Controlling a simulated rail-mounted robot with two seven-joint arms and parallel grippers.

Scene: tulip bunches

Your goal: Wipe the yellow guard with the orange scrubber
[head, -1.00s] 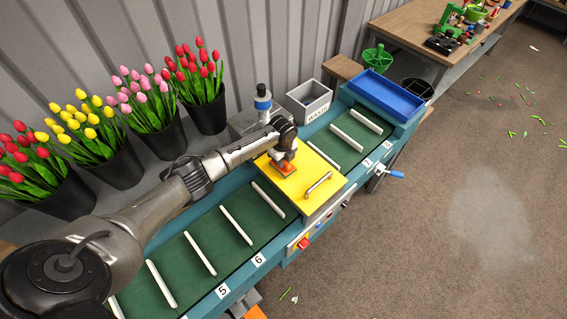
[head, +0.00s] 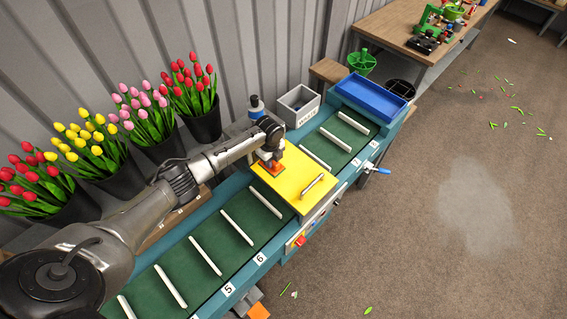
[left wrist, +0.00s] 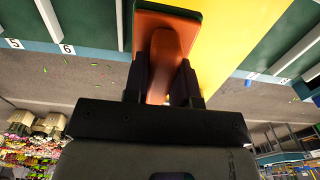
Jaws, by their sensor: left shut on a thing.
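The yellow guard (head: 293,181) is a flat-topped cover with a pale bar handle, standing across the green conveyor. My left gripper (head: 268,158) is over its back left part, pointing down. It is shut on the orange scrubber (head: 269,168), which appears to rest on the guard's top; exact contact is hard to tell. In the left wrist view the scrubber (left wrist: 165,55) shows its orange handle between the two dark fingers (left wrist: 163,85), with a dark green pad edge beyond. The yellow guard (left wrist: 232,45) is beside it there. My right gripper is not in view.
The green conveyor (head: 225,262) has white dividers and number labels. Black pots of tulips (head: 130,180) line the wall side. A grey waste bin (head: 297,105), a blue tray (head: 372,97) and a blue-handled crank (head: 377,170) are near the far end. The floor at right is mostly open.

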